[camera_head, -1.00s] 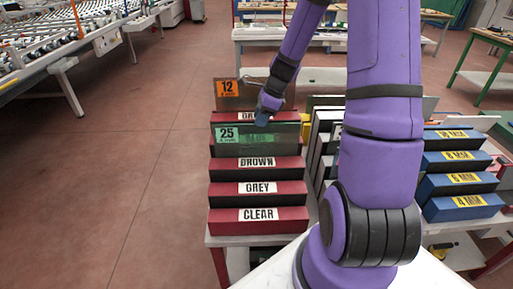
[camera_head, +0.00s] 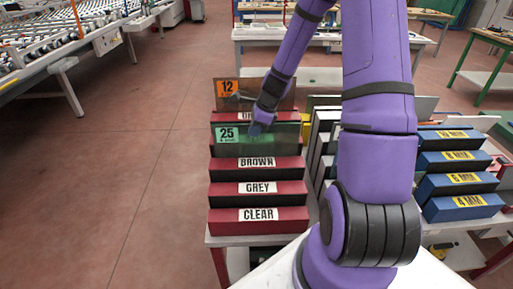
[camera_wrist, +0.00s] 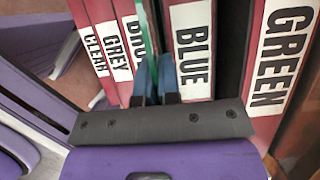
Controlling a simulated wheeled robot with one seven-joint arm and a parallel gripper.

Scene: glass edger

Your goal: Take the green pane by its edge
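The green pane (camera_head: 288,140) stands upright in the red rack behind the BROWN divider (camera_head: 256,163), with a green 25 tag (camera_head: 227,134) at its upper left. In the wrist view its edge (camera_wrist: 148,22) shows as a thin greenish strip between the BROWN and BLUE dividers. My gripper (camera_head: 257,131) is at the pane's top edge, pointing down. In the wrist view its two blue fingertips (camera_wrist: 155,66) are close together where the strip ends. The small gap between them does not show whether they press on the glass.
A brownish pane with an orange 12 tag (camera_head: 228,88) stands farther back in the same rack. The GREY (camera_head: 258,188) and CLEAR dividers are in front. A rack of pale panes and blue blocks (camera_head: 460,182) stand to the right. The floor at left is clear.

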